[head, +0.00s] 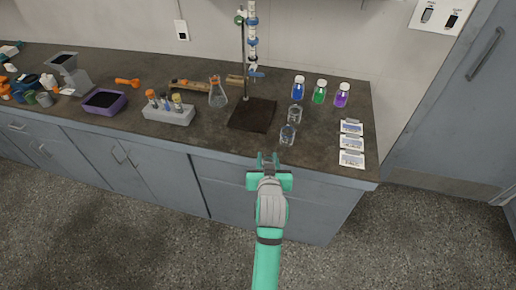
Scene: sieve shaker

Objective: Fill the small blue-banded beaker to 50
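Two small clear glass vessels stand on the dark bench right of the stand. The nearer glass vessel (287,135) is close to the bench's front edge, and the farther glass vessel (295,115) is just behind it. I cannot make out a blue band or marks on either, so I cannot tell which is the blue-banded beaker. They look empty. My gripper (268,158) is at the bench's front edge, left of and nearer than both vessels. Its two small fingers look apart, with nothing between them.
A stand with a tall blue-and-white column (252,40) rises from a dark base (252,114). Blue (298,89), green (320,94) and purple (342,96) bottles stand behind the vessels. Cards (351,143) lie at right. A flask (217,94) and a vial rack (168,115) are left.

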